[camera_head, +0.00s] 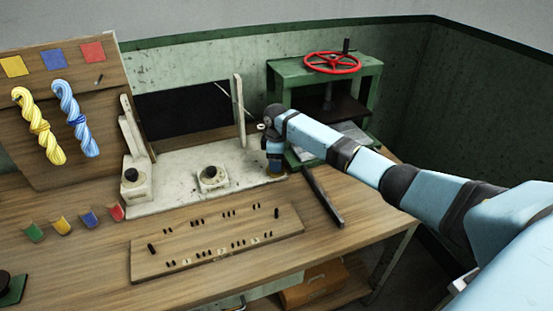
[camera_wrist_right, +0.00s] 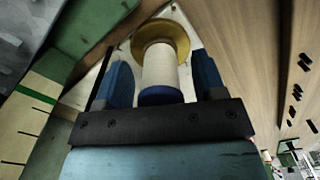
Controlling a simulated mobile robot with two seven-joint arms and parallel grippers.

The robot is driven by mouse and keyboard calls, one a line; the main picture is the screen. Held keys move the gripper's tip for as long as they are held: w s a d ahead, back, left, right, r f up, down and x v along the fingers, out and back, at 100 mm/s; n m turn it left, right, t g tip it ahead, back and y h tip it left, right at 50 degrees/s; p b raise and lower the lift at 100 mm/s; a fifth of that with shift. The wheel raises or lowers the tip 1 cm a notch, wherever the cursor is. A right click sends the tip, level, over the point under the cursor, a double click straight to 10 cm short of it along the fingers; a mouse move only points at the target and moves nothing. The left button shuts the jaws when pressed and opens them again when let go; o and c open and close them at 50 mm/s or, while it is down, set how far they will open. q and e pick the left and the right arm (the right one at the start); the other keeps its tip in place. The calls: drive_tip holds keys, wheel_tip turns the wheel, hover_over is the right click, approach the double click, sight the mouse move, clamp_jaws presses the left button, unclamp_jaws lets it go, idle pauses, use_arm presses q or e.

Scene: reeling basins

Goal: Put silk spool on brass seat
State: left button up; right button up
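My right gripper (camera_head: 273,158) points down over the right end of the white machine base (camera_head: 190,192). In the right wrist view, its two blue fingers (camera_wrist_right: 163,78) stand on either side of a pale silk spool (camera_wrist_right: 160,68) with a dark blue near end. Narrow gaps show between the spool and both fingers. A round brass-yellow disc (camera_wrist_right: 161,36) lies at the spool's far end; I cannot tell if it is the seat or the spool's flange. Brass also shows below the gripper in the head view (camera_head: 275,172). My left gripper is out of view.
A green press with a red wheel (camera_head: 332,63) stands behind my right arm. A dark bar (camera_head: 323,196) lies right of the base. A wooden board with several black pegs (camera_head: 215,242) lies in front. Yellow and blue skeins (camera_head: 76,118) hang at left.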

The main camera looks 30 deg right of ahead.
wheel_tip(320, 180, up, 12)
drive_tip(key=shift+r, duration=0.2)
idle(0.5)
idle(0.4)
